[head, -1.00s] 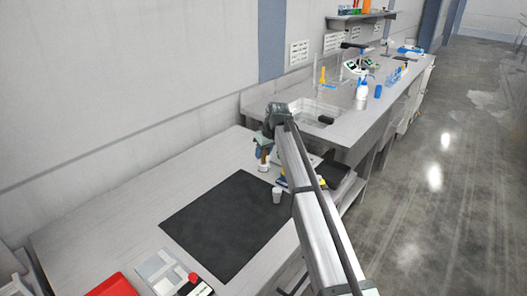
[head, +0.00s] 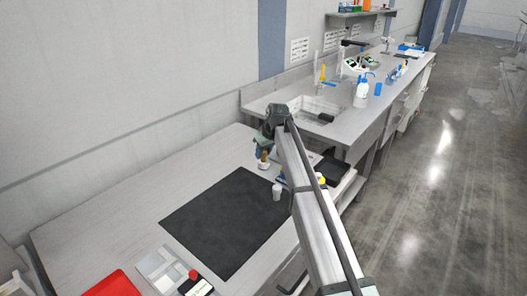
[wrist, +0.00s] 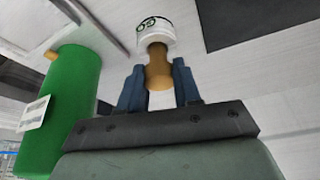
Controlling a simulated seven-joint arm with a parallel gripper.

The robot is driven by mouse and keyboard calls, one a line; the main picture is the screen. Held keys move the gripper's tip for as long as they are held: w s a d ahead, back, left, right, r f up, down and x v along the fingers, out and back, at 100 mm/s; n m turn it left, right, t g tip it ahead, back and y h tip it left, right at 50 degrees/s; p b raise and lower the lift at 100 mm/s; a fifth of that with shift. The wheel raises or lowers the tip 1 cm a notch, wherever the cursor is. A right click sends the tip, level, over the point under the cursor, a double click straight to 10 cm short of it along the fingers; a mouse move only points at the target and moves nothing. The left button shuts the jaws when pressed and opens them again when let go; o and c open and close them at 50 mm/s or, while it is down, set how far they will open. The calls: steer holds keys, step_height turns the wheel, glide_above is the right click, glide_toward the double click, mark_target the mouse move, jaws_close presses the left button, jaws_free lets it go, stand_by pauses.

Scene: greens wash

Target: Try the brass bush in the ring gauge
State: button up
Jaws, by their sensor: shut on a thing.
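My gripper (wrist: 158,88) has blue fingers and is shut on the brass bush (wrist: 158,72), which shows between the fingertips in the wrist view. In the head view the brass bush (head: 265,155) is a small tan spot below my gripper (head: 267,149). A white round piece with a green mark (wrist: 156,33), perhaps the ring gauge, is right at the far end of the bush. It also shows as a small white spot in the head view (head: 263,165). I cannot tell whether the bush is inside it or only against it.
A green cylinder with a white label (wrist: 62,110) stands close left of my gripper in the wrist view. A black mat (head: 225,222) lies on the bench, with a white cup (head: 277,194) at its right edge. A red tray (head: 112,284) is at the front left.

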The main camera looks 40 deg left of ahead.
steer(key=shift+f, duration=0.7)
stand_by(1.0)
steer(key=o, duration=0.9)
steer(key=shift+c, duration=0.2)
steer(key=shift+o, duration=1.3)
steer(key=shift+w, duration=0.1)
steer(key=shift+d, duration=0.1)
steer(key=shift+r, duration=0.1)
steer(key=v, duration=1.3)
steer(key=shift+r, duration=0.4)
